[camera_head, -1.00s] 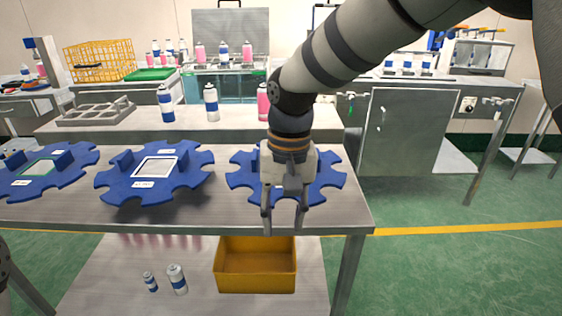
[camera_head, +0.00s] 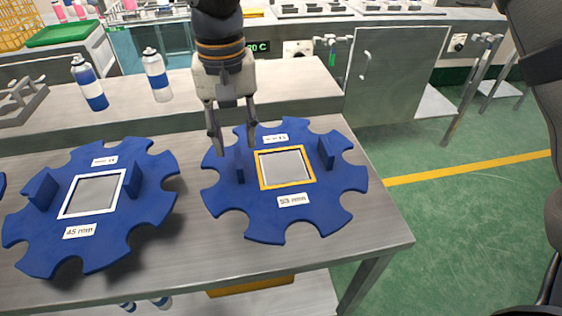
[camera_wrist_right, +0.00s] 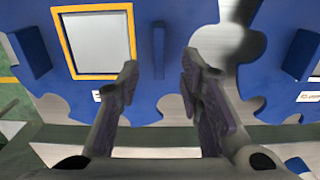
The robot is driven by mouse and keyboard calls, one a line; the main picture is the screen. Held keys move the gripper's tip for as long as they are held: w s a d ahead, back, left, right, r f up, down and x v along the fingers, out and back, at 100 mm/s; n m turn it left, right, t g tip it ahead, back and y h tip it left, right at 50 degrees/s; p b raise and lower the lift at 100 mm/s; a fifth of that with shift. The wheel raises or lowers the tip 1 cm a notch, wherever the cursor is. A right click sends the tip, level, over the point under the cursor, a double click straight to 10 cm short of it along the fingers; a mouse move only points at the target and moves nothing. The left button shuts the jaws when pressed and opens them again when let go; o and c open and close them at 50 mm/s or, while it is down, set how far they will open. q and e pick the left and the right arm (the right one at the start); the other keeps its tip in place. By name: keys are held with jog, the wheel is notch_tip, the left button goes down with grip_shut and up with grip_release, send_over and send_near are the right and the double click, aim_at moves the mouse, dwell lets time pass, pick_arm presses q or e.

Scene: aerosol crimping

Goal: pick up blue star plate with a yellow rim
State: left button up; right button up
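The blue star plate with a yellow rim (camera_head: 330,205) lies on the metal table. A yellow frame (camera_head: 261,172) surrounds its grey square window, and two upright blue tabs stand on either side. My right gripper (camera_head: 233,148) is open and empty, pointing down over the plate's left tab (camera_head: 239,168). In the right wrist view the same tab (camera_wrist_right: 158,50) appears between the open fingers (camera_wrist_right: 158,72), with a gap on each side. The yellow-rimmed window (camera_wrist_right: 98,44) shows left of the fingers. I cannot tell the fingers' exact height. My left gripper is out of view.
A similar blue star plate with a white rim (camera_head: 140,215) lies to the left. Two blue-and-white cans (camera_head: 157,76) stand on the bench behind. A yellow bin (camera_head: 250,287) is under the table. The table's right edge (camera_head: 388,215) is close to the yellow-rimmed plate.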

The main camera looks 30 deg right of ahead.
aim_at(238, 157)
jog(key=f, duration=0.5)
jog(key=shift+s+f, duration=0.3)
grip_shut()
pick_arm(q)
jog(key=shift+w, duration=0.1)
pick_arm(e)
jog(key=shift+r, duration=0.1)
